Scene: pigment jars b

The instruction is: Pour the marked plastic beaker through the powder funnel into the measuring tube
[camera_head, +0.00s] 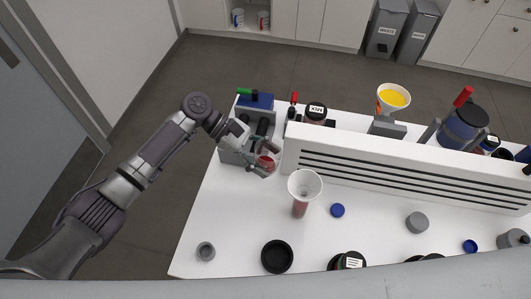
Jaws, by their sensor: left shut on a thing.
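The white powder funnel (304,182) sits upright in the top of the measuring tube (299,209), whose reddish lower part shows below it. They stand on the white bench in front of the slotted panel. My left gripper (262,154) is at the left end of the panel, up and left of the funnel. It is shut on a small vessel with red on it, which looks like the marked plastic beaker (265,163). The beaker is apart from the funnel; its contents and exact tilt are too small to tell. My right gripper is not in view.
The slotted white panel (400,172) runs behind the funnel. A grey rack (233,157) is beside my left gripper. A blue cap (337,210), a grey cylinder (417,222), a black dish (277,256) and a small grey cup (205,251) stand on the bench. The left front is mostly clear.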

